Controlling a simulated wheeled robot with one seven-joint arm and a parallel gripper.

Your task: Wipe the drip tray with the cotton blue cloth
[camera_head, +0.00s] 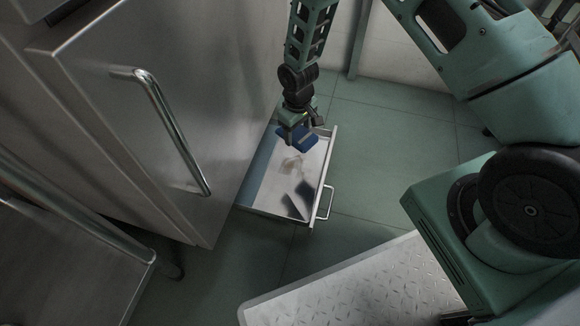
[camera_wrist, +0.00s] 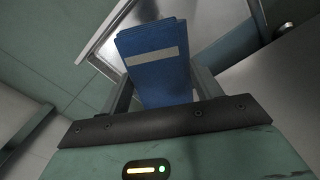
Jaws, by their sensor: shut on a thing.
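The blue cloth (camera_head: 297,137) is a folded pad held in my gripper (camera_head: 294,124), over the far part of the pulled-out drip tray (camera_head: 268,193). The wrist view shows the cloth (camera_wrist: 158,75) between the two fingers, with a pale band across it. My gripper (camera_wrist: 155,90) is shut on it. The drip tray is shallow shiny metal with a bar handle (camera_head: 327,203) on its right side. A pale brownish smear (camera_head: 292,165) lies on the tray floor, nearer than the cloth. I cannot tell whether the cloth touches the tray floor. The tray rim (camera_wrist: 103,28) also shows in the wrist view.
A steel oven door (camera_head: 170,100) with a tubular handle (camera_head: 165,125) stands left of the tray. A steel surface (camera_head: 60,265) with a rail is at lower left. Green tiled floor (camera_head: 385,150) lies open to the right of the tray.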

